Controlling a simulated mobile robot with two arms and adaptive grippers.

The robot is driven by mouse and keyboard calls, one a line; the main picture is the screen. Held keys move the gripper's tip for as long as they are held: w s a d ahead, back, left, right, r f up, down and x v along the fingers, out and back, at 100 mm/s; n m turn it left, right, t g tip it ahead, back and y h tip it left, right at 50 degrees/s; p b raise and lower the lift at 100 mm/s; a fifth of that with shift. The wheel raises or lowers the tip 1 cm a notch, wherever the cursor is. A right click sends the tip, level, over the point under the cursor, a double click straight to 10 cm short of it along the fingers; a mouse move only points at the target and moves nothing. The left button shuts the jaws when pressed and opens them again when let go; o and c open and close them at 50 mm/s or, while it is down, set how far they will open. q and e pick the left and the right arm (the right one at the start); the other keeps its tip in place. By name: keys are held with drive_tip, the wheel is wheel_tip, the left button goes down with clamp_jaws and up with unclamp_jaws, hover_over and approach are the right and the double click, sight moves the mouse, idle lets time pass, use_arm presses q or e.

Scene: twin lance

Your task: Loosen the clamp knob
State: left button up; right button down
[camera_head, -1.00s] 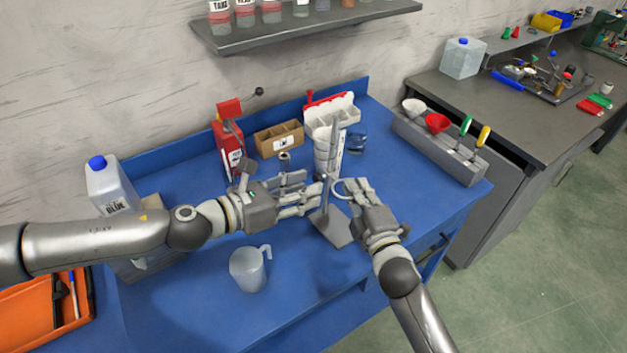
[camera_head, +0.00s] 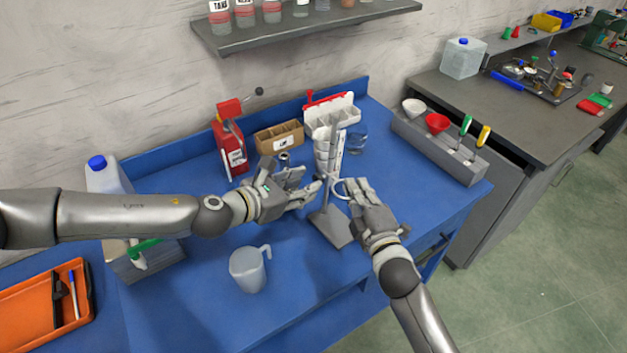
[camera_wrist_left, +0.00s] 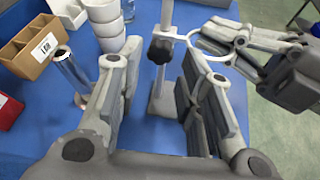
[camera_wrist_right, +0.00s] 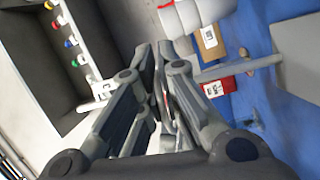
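A metal stand with a flat grey base (camera_head: 333,228) and upright rod stands on the blue bench. In the left wrist view its black clamp knob (camera_wrist_left: 160,50) sits on the rod, and a pale ring (camera_wrist_left: 216,52) reaches right from the clamp. My left gripper (camera_head: 312,188) is open and left of the stand. In its wrist view the knob lies ahead, between the two fingers and apart from both. My right gripper (camera_head: 350,186) is on the ring's right side, its fingers (camera_wrist_right: 155,50) closed close together on the ring. The contact itself is partly hidden.
A clear pitcher (camera_head: 248,270) stands in front of my left arm. Behind are a red dispenser (camera_head: 230,150), a cardboard divided box (camera_head: 280,138), stacked white cups (camera_head: 327,155) and a glass beaker (camera_head: 357,140). A grey funnel rack (camera_head: 440,150) is at right.

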sight(320, 178)
use_arm(q)
drive_tip(key=x, duration=0.4)
drive_tip(key=shift+d, duration=0.15)
drive_tip(key=c, duration=0.7)
drive_tip(key=shift+w, duration=0.1)
drive_tip(key=shift+c, duration=0.2)
